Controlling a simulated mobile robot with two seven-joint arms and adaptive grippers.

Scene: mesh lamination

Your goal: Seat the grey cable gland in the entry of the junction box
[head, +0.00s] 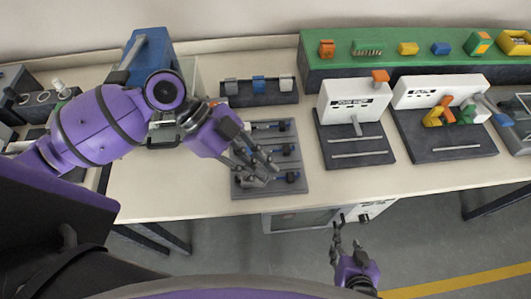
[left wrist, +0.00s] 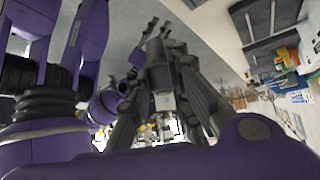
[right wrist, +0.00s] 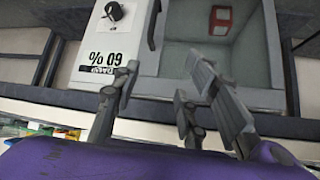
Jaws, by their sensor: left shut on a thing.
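My left gripper (head: 257,162) is over the tray with blue-and-dark pieces. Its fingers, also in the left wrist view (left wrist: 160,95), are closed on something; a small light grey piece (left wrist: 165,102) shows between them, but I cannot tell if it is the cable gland. A dark stand (head: 258,98) behind holds a grey piece (head: 231,87), a blue one and a whitish one. Two white upright boxes (head: 341,102) (head: 415,94) stand on dark bases to the right; I cannot tell which thing is the junction box. My right gripper (head: 343,240) is open and empty, below the table's front edge.
The grey tray (head: 238,190) has several rows of pieces. A green block (head: 320,66) at the back carries several coloured parts. A blue box (head: 152,52) stands back left.

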